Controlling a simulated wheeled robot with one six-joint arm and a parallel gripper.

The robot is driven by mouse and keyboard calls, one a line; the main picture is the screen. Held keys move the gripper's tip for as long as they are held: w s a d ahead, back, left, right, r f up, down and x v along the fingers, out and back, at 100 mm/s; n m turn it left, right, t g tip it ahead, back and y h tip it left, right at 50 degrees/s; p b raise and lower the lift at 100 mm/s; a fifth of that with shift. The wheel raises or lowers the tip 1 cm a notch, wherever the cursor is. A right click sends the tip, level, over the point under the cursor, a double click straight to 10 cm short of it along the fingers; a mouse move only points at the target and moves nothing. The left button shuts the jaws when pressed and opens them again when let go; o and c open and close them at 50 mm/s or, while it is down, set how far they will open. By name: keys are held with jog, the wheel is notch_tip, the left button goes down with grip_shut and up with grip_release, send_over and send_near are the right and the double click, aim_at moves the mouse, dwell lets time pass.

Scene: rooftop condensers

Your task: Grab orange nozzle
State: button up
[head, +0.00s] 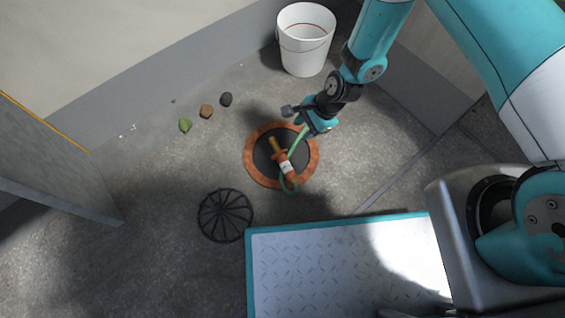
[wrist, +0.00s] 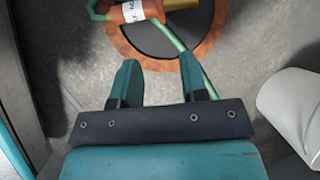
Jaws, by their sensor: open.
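The orange nozzle (head: 287,164) has a white label and a yellow tip, and a green hose is joined to it. It lies on a round dark disc with an orange-brown rim (head: 251,165) on the floor. In the wrist view the nozzle (wrist: 130,14) is at the top edge, partly cut off, beyond my fingertips. My gripper (head: 303,121) is above the far right side of the disc, apart from the nozzle. In the wrist view my gripper (wrist: 160,72) shows two teal fingers spread apart with nothing between them. The green hose (wrist: 172,40) runs past the fingers.
A white bucket (head: 305,40) stands by the wall at the back; it also shows in the wrist view (wrist: 292,105). A black round grate (head: 225,215) lies front left of the disc. Stones (head: 226,99) and a green leaf (head: 185,125) lie behind left. A panel (head: 50,160) stands at left.

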jog(key=b, duration=0.4)
send_near(281, 152)
notch_tip(281, 152, down, 3)
jog(key=b+x, duration=0.2)
jog(key=x, duration=0.1)
jog(key=a+b+x, duration=0.1)
jog(key=b+x, duration=0.1)
jog(key=x, duration=0.1)
jog(key=shift+r+b, duration=0.25)
jog(key=shift+b, duration=0.15)
jog(key=shift+r, duration=0.15)
grip_shut()
